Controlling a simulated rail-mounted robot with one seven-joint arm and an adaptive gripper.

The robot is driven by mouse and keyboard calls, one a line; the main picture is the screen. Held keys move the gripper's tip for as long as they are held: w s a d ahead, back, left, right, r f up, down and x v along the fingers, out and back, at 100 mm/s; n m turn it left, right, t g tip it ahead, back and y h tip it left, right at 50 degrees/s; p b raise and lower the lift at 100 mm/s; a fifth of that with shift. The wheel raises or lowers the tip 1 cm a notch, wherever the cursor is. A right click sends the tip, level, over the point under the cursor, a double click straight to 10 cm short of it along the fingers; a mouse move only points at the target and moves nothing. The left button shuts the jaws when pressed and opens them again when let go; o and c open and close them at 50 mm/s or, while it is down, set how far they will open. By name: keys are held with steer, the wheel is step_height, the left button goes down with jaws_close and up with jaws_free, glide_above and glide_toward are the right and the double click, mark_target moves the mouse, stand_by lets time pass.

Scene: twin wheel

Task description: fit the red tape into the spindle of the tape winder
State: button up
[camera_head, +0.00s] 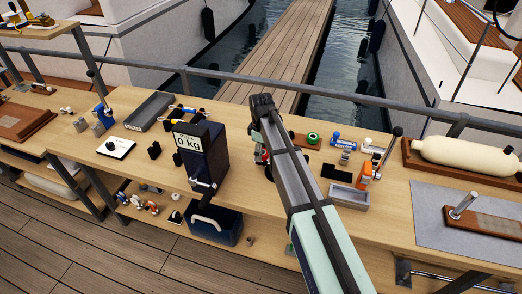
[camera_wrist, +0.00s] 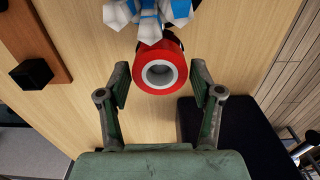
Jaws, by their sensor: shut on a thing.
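The red tape (camera_wrist: 160,72), a ring with a pale grey core, is between the two fingers of my gripper (camera_wrist: 158,84) in the wrist view. In the head view my arm hides most of the grip. I cannot tell for sure which object is the tape winder, and its spindle is not clear.
A dark box reading 0 kg (camera_head: 200,153) stands left of my arm. A wooden block with a black cube (camera_wrist: 33,73) is at left in the wrist view.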

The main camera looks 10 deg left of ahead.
steer(key=shift+f+b, duration=0.45)
steer(key=shift+f, duration=0.65)
steer(key=o, duration=1.2)
steer(key=shift+r, duration=0.1)
step_height(320, 180, up, 12)
